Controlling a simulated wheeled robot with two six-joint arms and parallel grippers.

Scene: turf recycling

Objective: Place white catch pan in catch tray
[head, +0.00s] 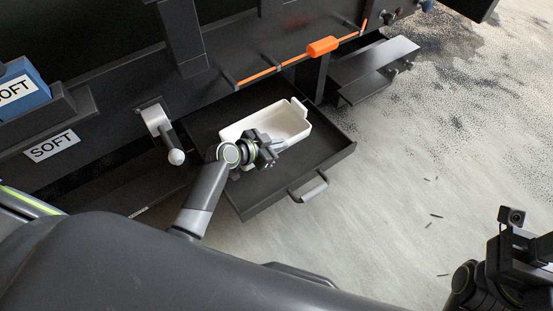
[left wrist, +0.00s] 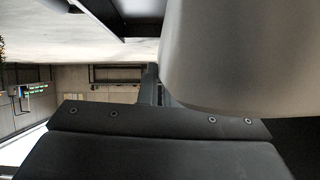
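The white catch pan (head: 290,116) is a shallow rectangular pan with a raised handle at its far right end. It lies over the dark, pulled-out catch tray (head: 318,158), inside its outline; whether it rests fully on the floor is unclear. My left gripper (head: 272,146) is at the pan's near side, overlapping its edge. The fingertips are hidden, so its grip is unclear. In the left wrist view a large pale curved surface (left wrist: 240,55), likely the pan, is very close to the camera. My right gripper (head: 520,240) is at the lower right, away from the pan; its fingers are unclear.
The tray has a front handle (head: 308,188). A lever with a white knob (head: 176,157) stands left of the tray. An orange-gripped bar (head: 322,46) runs above it. A blue SOFT box (head: 22,95) is at the left. Open floor (head: 420,190) lies to the right.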

